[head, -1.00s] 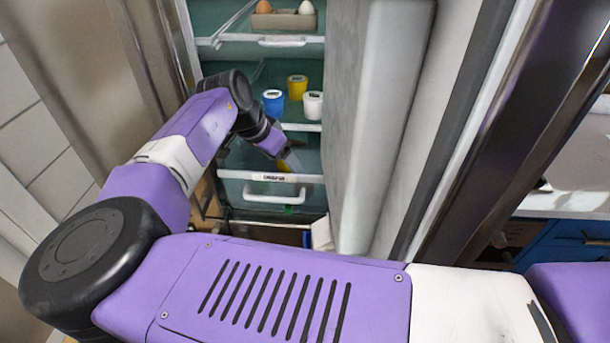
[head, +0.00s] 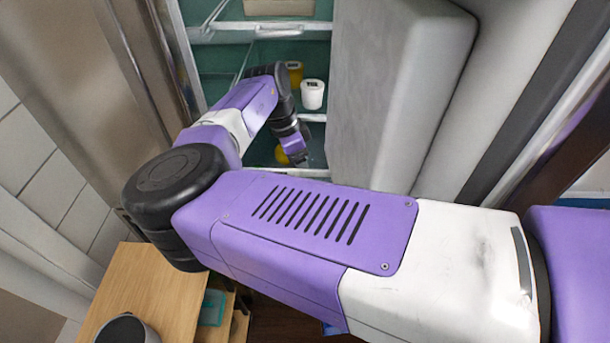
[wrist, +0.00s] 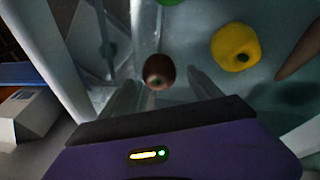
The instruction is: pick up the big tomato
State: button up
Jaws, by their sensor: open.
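In the wrist view a dark red, round tomato (wrist: 158,71) with a green spot lies between and just beyond my fingertips. It is the only tomato I can make out, so its size against others cannot be told. My gripper (wrist: 162,88) is open, one finger on each side of the tomato's line, with nothing held. In the head view my gripper (head: 299,158) reaches down into the lower part of the open fridge. The tomato is hidden there.
A yellow pepper (wrist: 236,46) lies right of the tomato. A brownish object (wrist: 304,50) is at the right edge. In the head view a white tub (head: 312,94) and a yellow tub (head: 294,72) stand on the shelf above. The fridge door (head: 400,90) stands close on the right.

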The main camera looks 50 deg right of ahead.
jog(key=shift+x, duration=1.1)
jog(key=c, duration=1.5)
jog(key=shift+o, duration=0.2)
jog(key=shift+r, duration=0.15)
notch_tip(320, 180, up, 18)
jog(key=b, duration=0.3)
jog(key=s+a+b, duration=0.2)
jog(key=s+a, duration=0.9)
jog(key=a, duration=0.3)
jog(key=shift+a+b, duration=0.2)
jog(key=shift+b, duration=0.15)
